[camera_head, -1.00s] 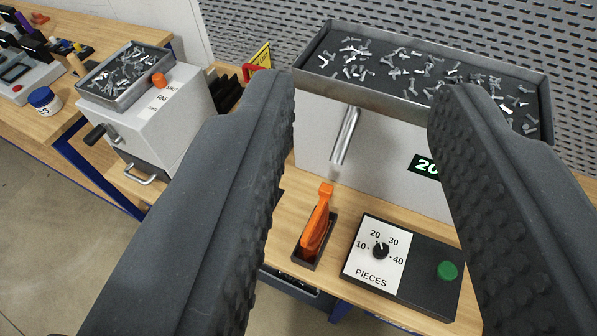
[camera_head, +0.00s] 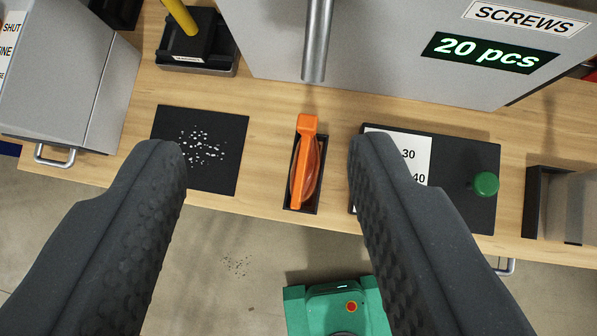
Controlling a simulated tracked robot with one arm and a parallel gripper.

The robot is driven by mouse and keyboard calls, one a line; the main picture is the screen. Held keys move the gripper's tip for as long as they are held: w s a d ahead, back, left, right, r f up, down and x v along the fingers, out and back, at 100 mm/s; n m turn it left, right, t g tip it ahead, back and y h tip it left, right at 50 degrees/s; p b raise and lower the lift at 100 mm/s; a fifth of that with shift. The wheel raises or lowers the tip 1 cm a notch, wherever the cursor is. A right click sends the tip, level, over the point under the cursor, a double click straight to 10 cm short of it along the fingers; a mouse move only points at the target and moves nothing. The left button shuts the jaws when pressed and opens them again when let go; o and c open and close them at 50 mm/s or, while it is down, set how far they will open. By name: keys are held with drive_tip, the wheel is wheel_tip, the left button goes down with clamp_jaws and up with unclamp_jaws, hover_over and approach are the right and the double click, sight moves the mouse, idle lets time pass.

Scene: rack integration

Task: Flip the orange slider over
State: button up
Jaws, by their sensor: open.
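The orange slider (camera_head: 305,165) sits in a narrow dark slot holder (camera_head: 314,195) on the wooden bench, below the metal spout of the screws machine. Its squared tab points to the top of the picture, and its rounded body lies in the holder. My gripper (camera_head: 262,155) is open and empty, with one black padded finger on each side of the slider. The fingers appear nearer the camera than the slider, and I see no contact. The right finger covers part of the dial panel.
The metal spout (camera_head: 316,40) hangs above the slider from the grey screws machine (camera_head: 390,50), which reads 20 pcs. The dial panel (camera_head: 455,200) with a green button (camera_head: 485,184) lies right. A black mat (camera_head: 215,125) with bits lies left. A green machine (camera_head: 330,305) stands below the bench edge.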

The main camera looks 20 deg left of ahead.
sight(306, 125)
drive_tip(key=w+f+g+p, duration=0.1)
drive_tip(key=w+f, duration=0.2)
drive_tip(key=f, duration=0.6)
drive_tip(key=w+d+f+m+g+h+p, duration=0.1)
drive_tip(key=w+f+g+p, duration=0.1)
drive_tip(key=f, duration=0.7)
drive_tip(key=w+f+m+g+p, duration=0.1)
drive_tip(key=w+f, duration=0.4)
drive_tip(key=f, duration=0.4)
drive_tip(key=shift+d+f+g+h, duration=0.2)
drive_tip(key=shift+g+h, duration=0.1)
drive_tip(key=shift+g, duration=0.1)
clamp_jaws()
